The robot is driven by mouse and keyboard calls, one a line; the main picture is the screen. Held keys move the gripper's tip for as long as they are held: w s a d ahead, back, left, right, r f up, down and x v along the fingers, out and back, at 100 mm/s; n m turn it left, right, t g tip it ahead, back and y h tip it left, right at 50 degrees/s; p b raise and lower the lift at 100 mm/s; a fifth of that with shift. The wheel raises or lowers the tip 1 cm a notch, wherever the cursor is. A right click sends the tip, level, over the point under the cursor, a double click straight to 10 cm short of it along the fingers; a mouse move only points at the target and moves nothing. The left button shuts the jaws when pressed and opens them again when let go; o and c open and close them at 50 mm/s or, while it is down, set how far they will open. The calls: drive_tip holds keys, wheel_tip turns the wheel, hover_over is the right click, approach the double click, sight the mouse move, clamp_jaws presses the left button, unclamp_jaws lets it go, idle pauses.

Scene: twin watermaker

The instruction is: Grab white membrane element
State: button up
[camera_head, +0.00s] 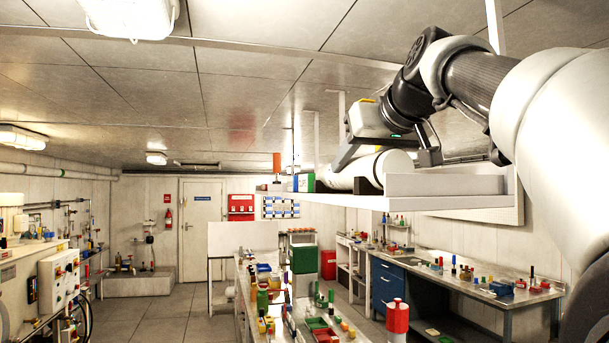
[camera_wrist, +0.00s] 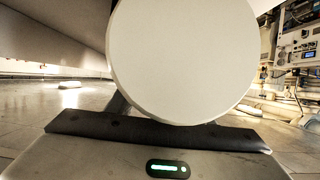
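The white membrane element (camera_head: 385,166) is a thick white cylinder lying on the overhead white shelf (camera_head: 440,203), in a dark cradle. My gripper (camera_head: 388,157) is at the shelf from above, its dark fingers spread apart on either side of the cylinder. I cannot tell whether either finger touches it. In the wrist view, the round flat white end of the element (camera_wrist: 185,60) fills the middle, just beyond the gripper's dark bar. The fingertips are hidden behind it there.
Green and blue boxes (camera_head: 304,182) and an orange-topped item (camera_head: 277,163) stand at the shelf's left end. Below, a bench (camera_head: 245,300) holds bottles and trays, and another bench (camera_head: 420,273) runs along the right wall. The floor at left (camera_head: 165,320) is clear.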

drive_tip(key=c, duration=0.4)
drive_tip(key=shift+o, duration=0.2)
drive_tip(key=shift+r, duration=0.1)
drive_tip(key=shift+r, duration=0.1)
